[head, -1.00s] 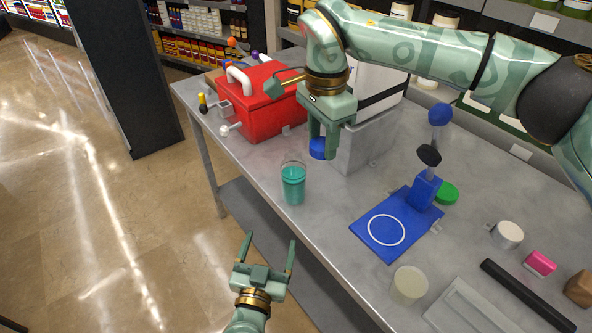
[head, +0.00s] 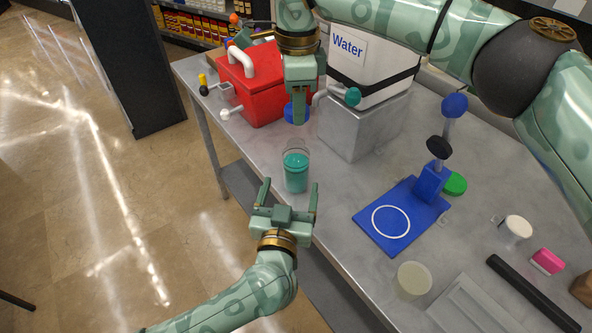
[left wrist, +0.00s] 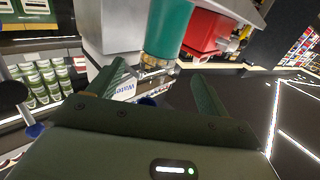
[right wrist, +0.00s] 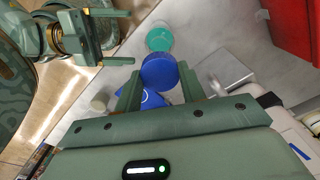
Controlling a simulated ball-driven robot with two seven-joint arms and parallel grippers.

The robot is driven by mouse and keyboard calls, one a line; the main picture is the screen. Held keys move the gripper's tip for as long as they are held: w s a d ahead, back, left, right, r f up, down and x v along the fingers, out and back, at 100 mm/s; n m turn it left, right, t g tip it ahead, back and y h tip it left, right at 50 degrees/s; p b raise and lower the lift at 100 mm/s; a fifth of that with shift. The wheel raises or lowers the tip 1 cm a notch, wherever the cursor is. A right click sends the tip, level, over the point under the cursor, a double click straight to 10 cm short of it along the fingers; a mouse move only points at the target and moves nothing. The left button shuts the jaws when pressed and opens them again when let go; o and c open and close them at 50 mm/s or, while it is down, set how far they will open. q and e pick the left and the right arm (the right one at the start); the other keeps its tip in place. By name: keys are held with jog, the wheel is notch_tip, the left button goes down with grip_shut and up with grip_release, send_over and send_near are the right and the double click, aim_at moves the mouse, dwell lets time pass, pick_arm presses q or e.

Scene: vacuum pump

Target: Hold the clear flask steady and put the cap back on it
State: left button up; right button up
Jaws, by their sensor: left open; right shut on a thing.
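The clear flask (head: 297,160) holds teal liquid and stands upright and uncapped near the table's front edge. My left gripper (head: 290,190) is open just in front of it. In the left wrist view the flask (left wrist: 166,28) shows between and beyond the open fingers (left wrist: 160,74); no touch is visible. My right gripper (head: 299,112) is shut on the blue cap (head: 288,112) and holds it above and behind the flask. In the right wrist view the cap (right wrist: 160,72) is between the fingertips, with the flask (right wrist: 158,38) beyond, apart from it.
A red box (head: 262,90) with valves stands behind left. A white water tank (head: 350,62) sits on a grey block (head: 362,130) behind right. A blue stand (head: 400,215) is to the right. Table around the flask is clear.

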pick_arm(q)
jog(key=w, duration=0.3)
jog(key=w+d, duration=0.1)
jog(key=w, duration=0.4)
jog(key=shift+w+d, duration=0.15)
jog(key=shift+w, duration=0.15)
jog(key=shift+c, duration=0.4)
jog(key=c, duration=1.4)
pick_arm(e)
send_over(296, 143)
jog(key=shift+f, duration=2.5)
jog(key=shift+f, duration=0.9)
jog(key=shift+f, duration=0.5)
